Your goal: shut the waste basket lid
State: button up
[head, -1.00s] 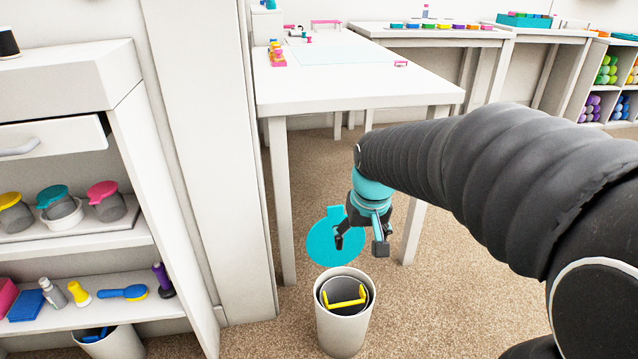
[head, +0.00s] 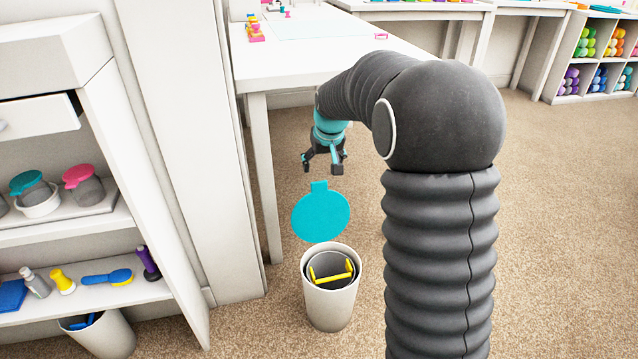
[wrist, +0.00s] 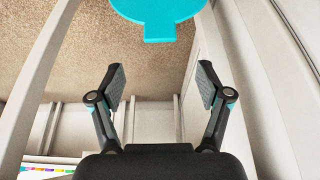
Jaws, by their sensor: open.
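The waste basket (head: 331,304) is a white bin on the carpet, with a dark inner bucket and a yellow handle inside. Its round teal lid (head: 321,214) stands open, raised at the far side of the rim, with a small tab pointing up. In the wrist view the lid (wrist: 158,8) shows at the top edge, its tab (wrist: 159,33) pointing down towards the jaws. My gripper (head: 324,163) is above and just beyond the tab, apart from it. In the wrist view my gripper (wrist: 160,85) has its two fingers spread with nothing between them.
A white table (head: 330,60) stands behind, its near leg (head: 264,180) left of the lid. A white shelf (head: 75,225) with jars and tools is at the left. Another bin (head: 105,338) is under it. Carpet (head: 560,220) at the right is clear.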

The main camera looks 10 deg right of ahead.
aim_at(319, 182)
jog(key=b+x, duration=0.1)
jog(key=x, duration=0.9)
jog(key=shift+s, duration=0.15)
grip_shut()
